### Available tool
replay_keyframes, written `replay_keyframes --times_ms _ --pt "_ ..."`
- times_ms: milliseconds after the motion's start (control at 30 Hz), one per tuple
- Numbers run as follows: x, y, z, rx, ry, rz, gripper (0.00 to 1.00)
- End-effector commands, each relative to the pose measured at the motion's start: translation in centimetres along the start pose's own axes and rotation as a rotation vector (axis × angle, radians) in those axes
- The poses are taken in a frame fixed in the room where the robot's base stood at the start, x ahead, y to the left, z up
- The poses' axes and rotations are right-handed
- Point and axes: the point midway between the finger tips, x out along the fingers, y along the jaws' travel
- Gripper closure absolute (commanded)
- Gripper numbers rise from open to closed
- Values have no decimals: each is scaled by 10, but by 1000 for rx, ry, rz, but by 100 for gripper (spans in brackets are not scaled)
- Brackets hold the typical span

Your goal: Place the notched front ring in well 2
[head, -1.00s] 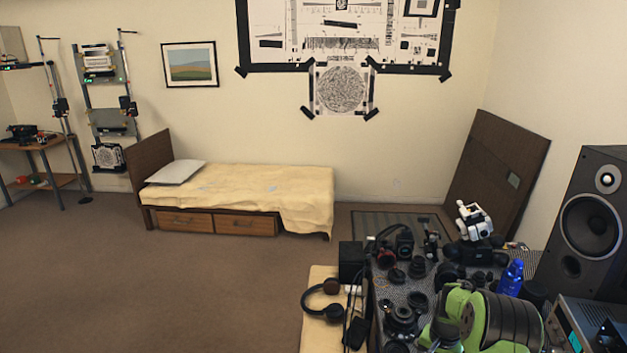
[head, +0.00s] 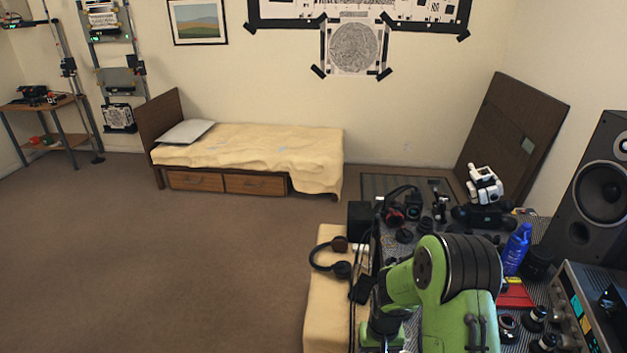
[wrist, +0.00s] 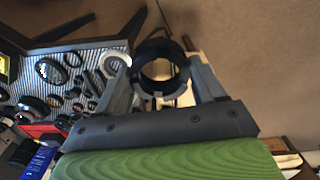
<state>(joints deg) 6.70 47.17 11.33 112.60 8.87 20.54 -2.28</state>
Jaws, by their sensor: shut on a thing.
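My gripper (wrist: 160,72) shows in the wrist view with its two grey fingers on either side of a black ring. It is shut on this notched front ring (wrist: 157,47), which is open through the middle and has small pale patches along its lower rim. The ring is held up clear of the table, with brown floor behind it. In the head view my green arm covers the near part of the table, and I cannot make out the gripper or ring there. I cannot pick out well 2 in either view.
Several rings and lens parts lie on the striped table mat (wrist: 87,52) at left in the wrist view. In the head view a blue bottle (head: 517,249), a red item (head: 515,295) and a speaker (head: 598,195) stand right of my arm.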

Motion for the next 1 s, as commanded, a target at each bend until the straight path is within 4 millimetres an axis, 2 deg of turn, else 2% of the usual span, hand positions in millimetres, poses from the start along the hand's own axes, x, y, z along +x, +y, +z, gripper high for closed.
replay_keyframes --times_ms 333,767,1000 --pt "30 0 0 3 0 0 80" --pt "94 0 0 3 0 0 80" --pt "95 0 0 3 0 -1 80"
